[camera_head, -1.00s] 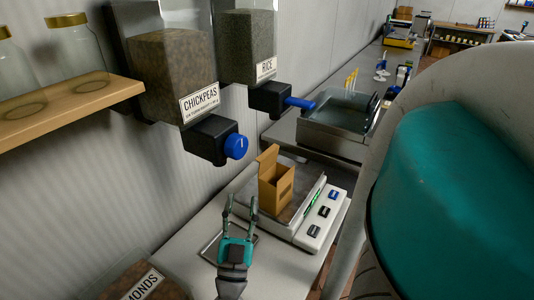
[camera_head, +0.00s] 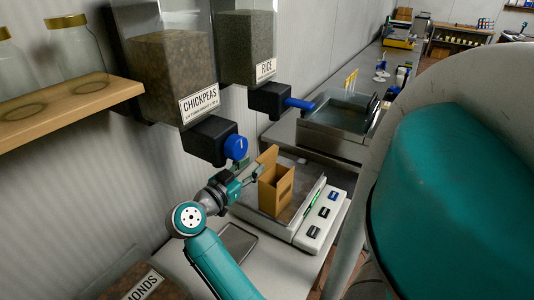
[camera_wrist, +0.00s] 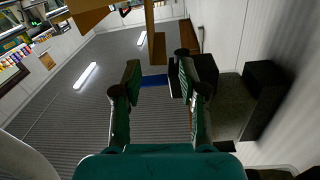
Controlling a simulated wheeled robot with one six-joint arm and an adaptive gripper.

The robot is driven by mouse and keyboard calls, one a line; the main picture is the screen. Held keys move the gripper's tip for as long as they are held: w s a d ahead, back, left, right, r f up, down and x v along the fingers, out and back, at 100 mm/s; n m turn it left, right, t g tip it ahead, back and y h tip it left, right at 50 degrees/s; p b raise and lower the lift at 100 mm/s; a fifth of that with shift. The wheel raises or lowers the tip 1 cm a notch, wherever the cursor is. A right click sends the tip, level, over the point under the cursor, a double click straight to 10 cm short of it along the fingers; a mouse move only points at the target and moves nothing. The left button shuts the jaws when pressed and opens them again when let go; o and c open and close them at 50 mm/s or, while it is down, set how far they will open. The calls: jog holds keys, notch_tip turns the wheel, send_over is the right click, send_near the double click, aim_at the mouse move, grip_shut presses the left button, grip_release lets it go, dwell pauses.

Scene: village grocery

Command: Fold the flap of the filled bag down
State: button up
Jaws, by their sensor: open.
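The brown paper bag (camera_head: 275,192) stands upright on the scale, beneath and right of the chickpeas dispenser. Its flap (camera_head: 268,157) stands up at the back of the open top. What fills the bag cannot be made out. My gripper (camera_head: 256,172) is just left of the flap, at about the height of the bag's top, with its jaws open. In the wrist view, my gripper (camera_wrist: 157,62) has its fingers spread, with a narrow brown strip, seemingly the flap (camera_wrist: 150,25), between and beyond the tips. I cannot tell whether they touch.
The scale (camera_head: 310,232) has several buttons. The chickpeas dispenser (camera_head: 203,138) with its blue knob hangs close above my gripper. The rice dispenser (camera_head: 268,98) is behind. A metal basin (camera_head: 335,135) stands beyond. An almonds container (camera_head: 115,285) is at the front left.

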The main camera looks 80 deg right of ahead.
aim_at(267, 153)
jog(key=x, duration=0.8)
grip_shut()
